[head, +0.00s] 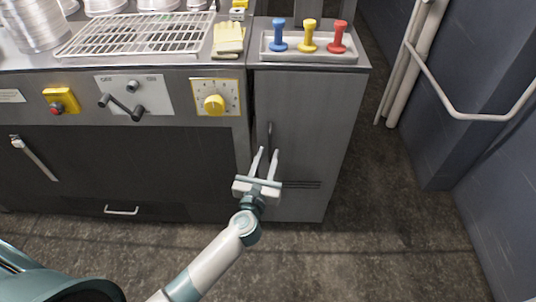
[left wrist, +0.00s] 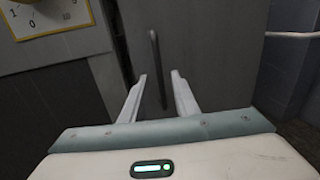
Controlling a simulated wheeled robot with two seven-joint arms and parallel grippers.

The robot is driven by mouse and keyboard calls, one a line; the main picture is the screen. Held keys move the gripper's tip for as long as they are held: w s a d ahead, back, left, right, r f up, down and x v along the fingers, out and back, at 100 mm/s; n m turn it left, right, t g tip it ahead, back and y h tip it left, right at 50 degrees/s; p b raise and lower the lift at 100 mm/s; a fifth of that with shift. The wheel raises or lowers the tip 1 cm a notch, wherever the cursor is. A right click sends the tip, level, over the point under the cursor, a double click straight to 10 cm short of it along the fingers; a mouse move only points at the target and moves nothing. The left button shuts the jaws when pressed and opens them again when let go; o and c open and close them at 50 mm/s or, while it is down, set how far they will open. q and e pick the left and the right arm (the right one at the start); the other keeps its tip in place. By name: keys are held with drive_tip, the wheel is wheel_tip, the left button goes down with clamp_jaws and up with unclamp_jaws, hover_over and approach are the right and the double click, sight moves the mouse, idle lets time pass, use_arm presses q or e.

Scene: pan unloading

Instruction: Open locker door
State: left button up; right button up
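The grey locker door (head: 305,118) is the front of the narrow cabinet at the counter's right end and looks shut. Its dark vertical handle (head: 270,136) is near the door's left edge. My left gripper (head: 265,150) is open in front of the door, just below and near the handle. In the left wrist view, the handle (left wrist: 156,62) runs upright between the two open fingers (left wrist: 158,80) as seen from there, and its lower part reaches the gap. I cannot tell whether the fingers touch it. My right gripper is not in view.
A tray (head: 310,57) with blue, yellow and red knobbed pieces stands on the locker top. A yellow dial (head: 214,104) and a lever (head: 122,106) are on the counter front to the left. A pale rail (head: 465,115) runs along the right wall. Floor (head: 385,210) right of the locker is clear.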

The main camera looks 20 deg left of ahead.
use_arm(q)
drive_tip(key=shift+w, duration=0.55)
clamp_jaws()
drive_tip(key=shift+s, duration=0.1)
